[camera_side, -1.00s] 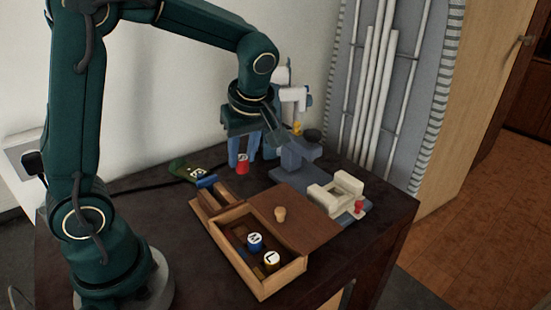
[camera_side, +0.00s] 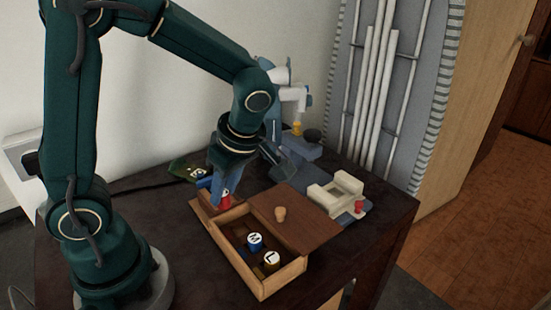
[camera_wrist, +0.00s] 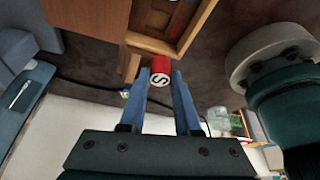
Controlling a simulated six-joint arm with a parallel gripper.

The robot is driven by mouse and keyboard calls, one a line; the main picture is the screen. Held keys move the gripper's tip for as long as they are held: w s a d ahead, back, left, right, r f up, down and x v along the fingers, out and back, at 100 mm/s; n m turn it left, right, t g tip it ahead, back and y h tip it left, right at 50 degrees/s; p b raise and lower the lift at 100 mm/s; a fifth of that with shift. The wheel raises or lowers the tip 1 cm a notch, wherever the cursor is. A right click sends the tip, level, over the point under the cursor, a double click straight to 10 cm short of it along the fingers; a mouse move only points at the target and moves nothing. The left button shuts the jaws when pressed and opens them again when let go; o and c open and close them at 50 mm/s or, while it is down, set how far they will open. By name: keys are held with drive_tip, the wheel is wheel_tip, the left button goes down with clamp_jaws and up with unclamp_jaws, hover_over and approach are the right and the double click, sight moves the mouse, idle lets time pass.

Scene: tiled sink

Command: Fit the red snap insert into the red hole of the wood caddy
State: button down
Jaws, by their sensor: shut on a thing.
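The red snap insert (camera_side: 226,201), marked S in the wrist view (camera_wrist: 160,71), is between the two blue fingers of my gripper (camera_side: 220,192). My gripper is shut on it, and the fingers also show in the wrist view (camera_wrist: 161,80). The insert is at the left rear end of the wood caddy (camera_side: 286,281); I cannot tell whether it touches the caddy. The caddy's open tray holds a blue insert marked M (camera_side: 255,242) and a yellow insert marked L (camera_side: 271,260).
A wooden lid (camera_side: 312,224) with a round knob (camera_side: 280,214) covers the caddy's right part. A microscope-like device (camera_side: 290,152) stands behind. A cream block (camera_side: 335,192) is at right. A green circuit board (camera_side: 188,168) lies behind my gripper.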

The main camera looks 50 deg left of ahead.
drive_tip(key=d+f, duration=0.1)
drive_tip(key=w+d, duration=0.1)
drive_tip(key=shift+w+d+f, duration=0.2)
drive_tip(key=shift+d+f, duration=0.1)
drive_tip(key=shift+f, duration=2.15)
drive_tip(key=shift+f, duration=0.15)
drive_tip(key=c, duration=0.9)
unclamp_jaws()
